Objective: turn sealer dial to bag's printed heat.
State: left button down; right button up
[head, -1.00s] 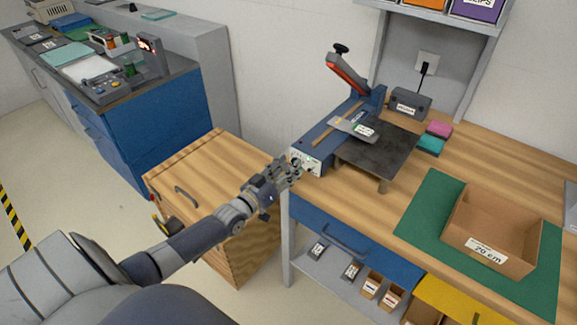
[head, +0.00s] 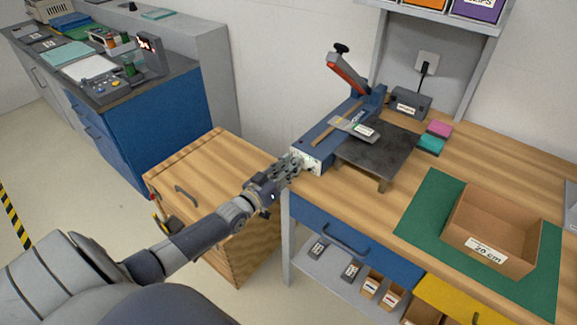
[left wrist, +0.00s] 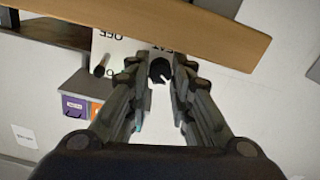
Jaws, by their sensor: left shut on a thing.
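The heat sealer (head: 336,128) is a blue bench unit with a raised red and black lever arm (head: 347,75), near the left end of the wooden workbench. Its white front panel (head: 312,163) faces my left arm. My left gripper (head: 297,160) is at that panel, shut on the dark round dial (left wrist: 160,70), which shows between the fingertips in the left wrist view. The dial's scale is mostly hidden by the fingers. My right gripper is out of view.
A dark metal plate (head: 382,156) stands beside the sealer. A cardboard box (head: 490,232) labelled 20 cm sits on a green mat (head: 425,215). A wooden cabinet (head: 215,170) stands left of the bench, below my left forearm.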

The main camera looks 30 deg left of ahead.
pick_arm(q)
jog(key=shift+m+p, duration=0.4)
jog(key=shift+m, duration=2.2)
jog(key=c, duration=1.4)
grip_release()
jog(key=s, duration=1.2)
jog(key=shift+a, duration=0.4)
